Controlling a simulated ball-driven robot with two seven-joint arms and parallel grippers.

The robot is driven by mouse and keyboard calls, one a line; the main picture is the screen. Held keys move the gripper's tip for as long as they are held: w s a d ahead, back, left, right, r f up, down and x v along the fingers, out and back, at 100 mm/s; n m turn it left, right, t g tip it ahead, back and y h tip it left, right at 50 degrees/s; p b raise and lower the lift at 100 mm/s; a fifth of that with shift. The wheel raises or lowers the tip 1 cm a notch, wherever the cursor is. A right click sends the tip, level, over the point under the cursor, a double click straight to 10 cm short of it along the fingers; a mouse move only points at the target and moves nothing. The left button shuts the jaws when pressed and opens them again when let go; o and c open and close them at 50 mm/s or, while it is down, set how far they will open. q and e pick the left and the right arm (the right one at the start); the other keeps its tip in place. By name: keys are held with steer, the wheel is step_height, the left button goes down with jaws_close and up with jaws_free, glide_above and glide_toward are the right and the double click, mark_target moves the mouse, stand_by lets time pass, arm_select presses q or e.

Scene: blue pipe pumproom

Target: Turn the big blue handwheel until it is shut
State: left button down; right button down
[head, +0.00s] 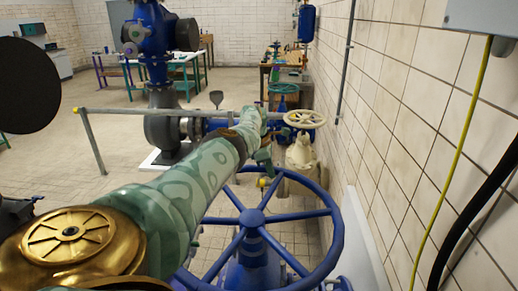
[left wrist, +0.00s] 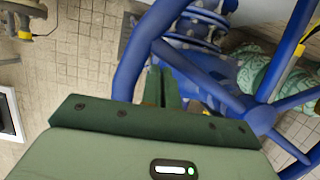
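The big blue handwheel (head: 330,232) is in the lower middle of the head view, with its spokes meeting at a domed hub. My left arm reaches over its left side, and my left gripper (head: 264,160) is at its far rim. In the left wrist view the gripper's two green fingers (left wrist: 162,87) lie close together, pointing in beside the blue rim (left wrist: 133,65), where a spoke meets it. Nothing shows between the fingers. My right gripper is out of view.
A smaller cream handwheel (head: 305,118) on a cream valve stands just beyond. A grey rail (head: 95,112) runs across behind my arm. The tiled wall (head: 400,120) is close on the right, with a yellow cable (head: 468,120). Open floor (head: 60,160) lies at the left.

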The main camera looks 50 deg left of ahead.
mark_target(280, 177)
arm_select(q)
steer(key=shift+w+d+p, duration=0.2)
steer(key=shift+w+d, duration=0.25)
steer(key=shift+d, duration=0.25)
steer(key=shift+w+d+p, duration=0.15)
steer(key=shift+w+d, duration=0.25)
steer(key=shift+d, duration=0.3)
